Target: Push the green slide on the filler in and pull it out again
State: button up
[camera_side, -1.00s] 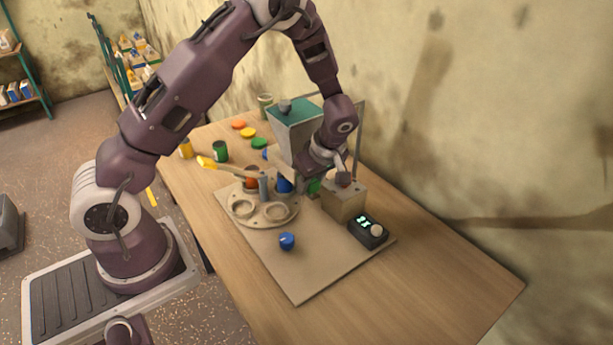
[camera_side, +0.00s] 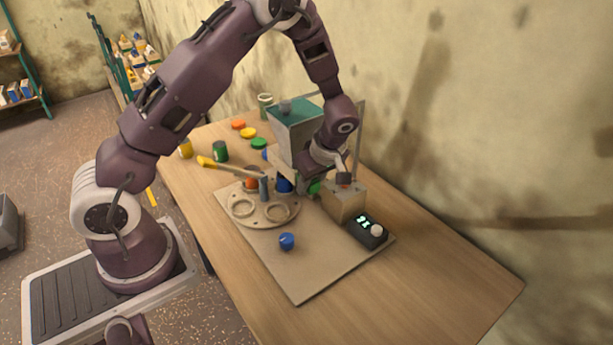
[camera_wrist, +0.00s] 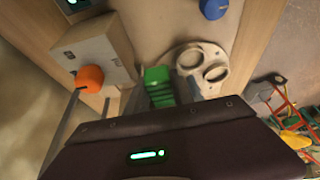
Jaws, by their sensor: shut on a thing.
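The filler's grey hopper (camera_side: 290,142) stands toward the back of the board in the side view. The green slide (camera_side: 314,188) shows low at the filler, partly hidden by my wrist. In the wrist view the ridged green slide (camera_wrist: 158,76) is in the centre, just ahead of my gripper. My gripper (camera_wrist: 160,100) is shut on the slide, its fingers to either side. In the side view my gripper (camera_side: 312,178) is at the filler's base and mostly hidden behind the wrist. How deep the slide sits cannot be told.
A round plate (camera_side: 265,215) with ring holders is left of the slide. A wooden box (camera_side: 344,203), with an orange knob (camera_wrist: 90,78) in the wrist view, stands close right. A lit display unit (camera_side: 368,231) and blue lid (camera_side: 287,241) are in front.

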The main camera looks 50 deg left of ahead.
jog(key=shift+d, duration=2.85)
jog(key=shift+a, duration=0.15)
jog(key=o, duration=0.9)
jog(key=shift+o, duration=0.2)
jog(key=a+r+v, duration=0.1)
jog(key=a+v, duration=0.1)
jog(key=v, duration=0.9)
jog(key=shift+r, duration=0.25)
